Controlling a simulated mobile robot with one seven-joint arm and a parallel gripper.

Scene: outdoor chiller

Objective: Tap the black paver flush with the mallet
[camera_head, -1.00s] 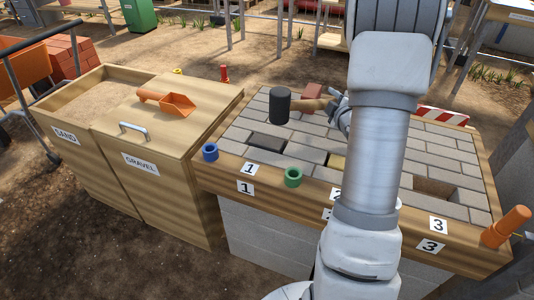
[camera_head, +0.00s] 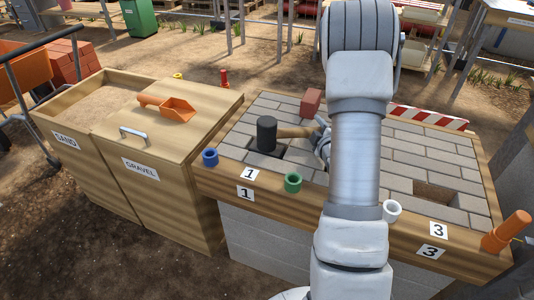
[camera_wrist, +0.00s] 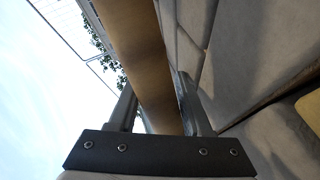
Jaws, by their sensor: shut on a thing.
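The mallet has a black head (camera_head: 266,134) and a wooden handle (camera_head: 297,131). My gripper (camera_head: 322,138) is shut on the handle, which lies roughly level and points left over the paved bench. In the wrist view the handle (camera_wrist: 138,50) passes between my two fingers (camera_wrist: 158,108). The black paver (camera_head: 279,154) lies in the paving by the label 1, partly covered by the mallet head. The head is low over the paver's left part; I cannot tell whether they touch. How high the paver sits cannot be told either.
A red brick (camera_head: 311,101) stands on the paving behind the mallet. Blue (camera_head: 210,158), green (camera_head: 292,182) and white (camera_head: 391,210) cups line the front edge. An open gap (camera_head: 436,190) lies near label 3. The gravel box (camera_head: 160,160) stands left.

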